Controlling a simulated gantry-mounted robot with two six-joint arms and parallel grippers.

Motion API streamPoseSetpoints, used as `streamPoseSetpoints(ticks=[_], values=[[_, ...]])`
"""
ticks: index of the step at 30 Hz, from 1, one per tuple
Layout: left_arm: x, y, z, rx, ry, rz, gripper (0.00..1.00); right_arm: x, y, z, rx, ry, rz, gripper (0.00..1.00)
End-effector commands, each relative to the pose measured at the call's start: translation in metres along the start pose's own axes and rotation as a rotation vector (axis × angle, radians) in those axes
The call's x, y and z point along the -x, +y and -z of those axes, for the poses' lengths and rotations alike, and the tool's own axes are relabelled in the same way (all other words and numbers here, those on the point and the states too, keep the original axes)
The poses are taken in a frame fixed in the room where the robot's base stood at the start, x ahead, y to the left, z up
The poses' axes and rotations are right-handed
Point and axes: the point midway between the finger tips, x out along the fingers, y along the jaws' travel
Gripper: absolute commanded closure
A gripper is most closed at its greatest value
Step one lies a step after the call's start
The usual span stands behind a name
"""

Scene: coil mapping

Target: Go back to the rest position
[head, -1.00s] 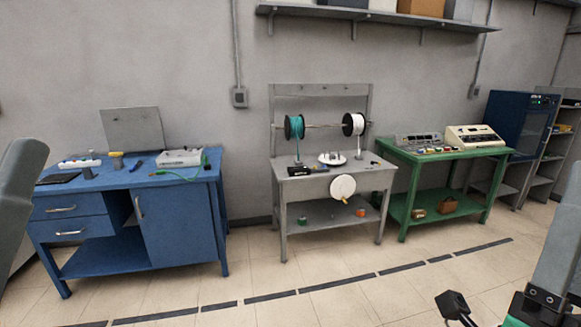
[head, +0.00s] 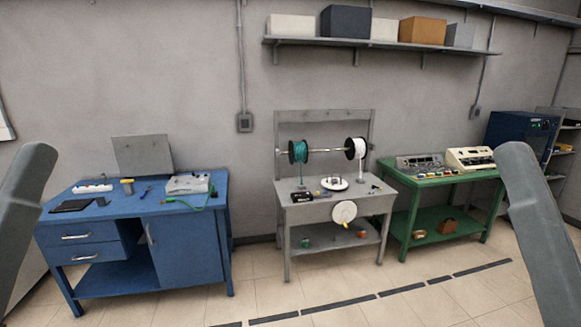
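In the head view, parts of my two arms show as plain grey links at the left and right edges of the picture. Neither gripper is in view, so I cannot see their fingers or anything they may hold. The grey winding table (head: 301,214) stands ahead in the middle, against the wall. A green spool (head: 299,151) and a white spool (head: 356,148) hang on its horizontal rod. A white disc (head: 344,213) is at its front, and a round white plate sits on its top.
A blue workbench (head: 187,258) with tools stands at the left. A green table (head: 399,178) with instruments (head: 470,159) stands right of the winding table, and a dark blue cabinet (head: 520,142) is beyond it. A wall shelf (head: 375,45) holds boxes. The floor (head: 385,307) in front is clear.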

Motion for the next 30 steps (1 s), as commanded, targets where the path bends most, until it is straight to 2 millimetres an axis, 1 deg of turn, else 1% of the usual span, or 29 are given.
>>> streamPoseSetpoints(ticks=[1, 6, 9, 13, 16, 19, 23, 26, 29, 30], values=[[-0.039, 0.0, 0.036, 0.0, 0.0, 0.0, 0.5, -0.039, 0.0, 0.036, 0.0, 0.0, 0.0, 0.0], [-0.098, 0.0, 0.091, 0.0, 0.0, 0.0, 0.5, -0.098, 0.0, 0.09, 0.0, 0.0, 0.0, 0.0], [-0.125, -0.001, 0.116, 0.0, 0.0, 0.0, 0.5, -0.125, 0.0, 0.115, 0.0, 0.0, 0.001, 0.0], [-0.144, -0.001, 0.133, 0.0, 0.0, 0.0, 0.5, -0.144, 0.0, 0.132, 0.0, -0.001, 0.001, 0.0], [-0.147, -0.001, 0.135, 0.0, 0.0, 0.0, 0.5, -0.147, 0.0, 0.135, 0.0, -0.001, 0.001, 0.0], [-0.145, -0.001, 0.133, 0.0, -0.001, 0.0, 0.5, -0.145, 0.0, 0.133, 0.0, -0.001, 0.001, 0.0], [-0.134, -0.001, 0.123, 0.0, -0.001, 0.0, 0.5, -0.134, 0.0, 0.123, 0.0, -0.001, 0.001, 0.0], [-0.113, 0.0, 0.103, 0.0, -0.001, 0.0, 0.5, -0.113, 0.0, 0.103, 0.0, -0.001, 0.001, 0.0], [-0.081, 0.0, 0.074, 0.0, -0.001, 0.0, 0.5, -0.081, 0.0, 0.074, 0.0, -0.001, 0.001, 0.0], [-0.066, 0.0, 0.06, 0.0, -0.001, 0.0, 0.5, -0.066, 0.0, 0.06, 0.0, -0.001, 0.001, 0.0]])
